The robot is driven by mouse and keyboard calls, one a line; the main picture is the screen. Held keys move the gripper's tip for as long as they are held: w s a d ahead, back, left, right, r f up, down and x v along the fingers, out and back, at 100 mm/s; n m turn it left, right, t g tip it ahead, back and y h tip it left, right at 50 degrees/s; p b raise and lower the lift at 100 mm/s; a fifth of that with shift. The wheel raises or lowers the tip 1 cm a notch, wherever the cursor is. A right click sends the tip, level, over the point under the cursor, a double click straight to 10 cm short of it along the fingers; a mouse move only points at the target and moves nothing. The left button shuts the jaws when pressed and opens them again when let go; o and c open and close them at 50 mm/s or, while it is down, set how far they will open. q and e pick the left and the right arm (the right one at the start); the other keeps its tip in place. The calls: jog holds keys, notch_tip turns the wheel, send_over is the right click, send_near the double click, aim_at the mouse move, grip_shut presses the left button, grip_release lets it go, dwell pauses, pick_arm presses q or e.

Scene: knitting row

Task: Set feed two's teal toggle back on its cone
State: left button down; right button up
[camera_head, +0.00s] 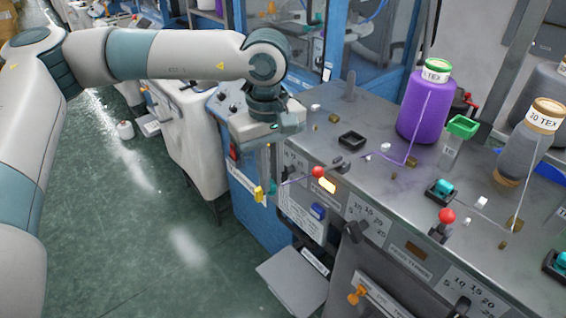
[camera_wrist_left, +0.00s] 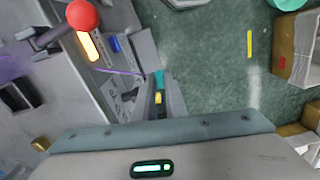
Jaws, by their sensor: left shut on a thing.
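My left gripper (camera_head: 266,186) hangs pointing down, off the front edge of the machine bed. It is shut on the teal toggle (camera_head: 272,187), which shows as a small teal piece at the fingertips in the left wrist view (camera_wrist_left: 158,77). A small yellow piece (camera_head: 258,194) shows by the fingers. A purple yarn runs from the fingertips towards the bed. A black square holder (camera_head: 352,141) on the bed holds no toggle. A second teal toggle (camera_head: 443,187) sits in another black holder to the right. The purple cone (camera_head: 424,108) stands upright behind. My right gripper is out of view.
A red-knobbed lever (camera_head: 318,171) and a lit orange window (camera_head: 327,185) lie between my gripper and the empty holder. Another red knob (camera_head: 447,215) stands further right. A grey cone (camera_head: 530,140) stands at right. The green floor (camera_head: 130,200) is open at left.

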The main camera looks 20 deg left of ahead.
pick_arm(q)
jog(key=s+a+f+m+b, duration=0.1)
jog(key=a+f+m, duration=0.3)
jog(key=f+m, duration=0.3)
jog(key=m, duration=0.2)
jog(key=shift+s+m+b, duration=0.3)
jog(key=shift+s+b, duration=0.05)
jog(key=shift+s, duration=0.05)
